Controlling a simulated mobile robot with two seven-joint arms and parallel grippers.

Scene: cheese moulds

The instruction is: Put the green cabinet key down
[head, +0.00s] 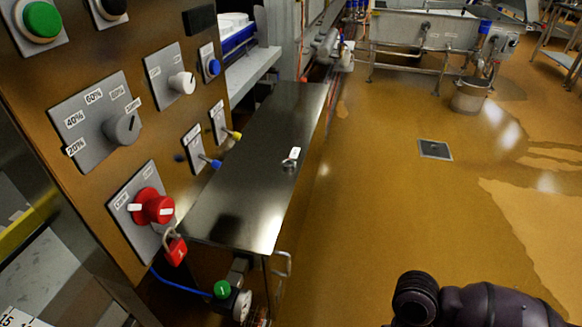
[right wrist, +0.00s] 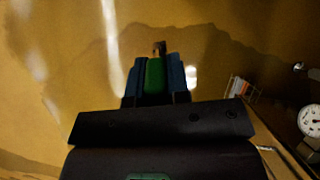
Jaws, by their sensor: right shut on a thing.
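The green cabinet key (right wrist: 154,76) shows in the right wrist view as a green grip with a small metal tip pointing away. My right gripper (right wrist: 154,66) is shut on it, one blue finger on each side. The brown floor lies behind the key. In the head view only a dark part of my right arm shows at the lower right; the right gripper and the key are out of that picture. My left gripper is in neither view.
A narrow steel table (head: 247,180) stands beside a brown control panel (head: 75,85); a small metal object with a white tag (head: 293,154) lies on it. A red padlock (head: 175,251) hangs from the panel's red switch (head: 153,207). Open floor (head: 390,220) lies right of the table.

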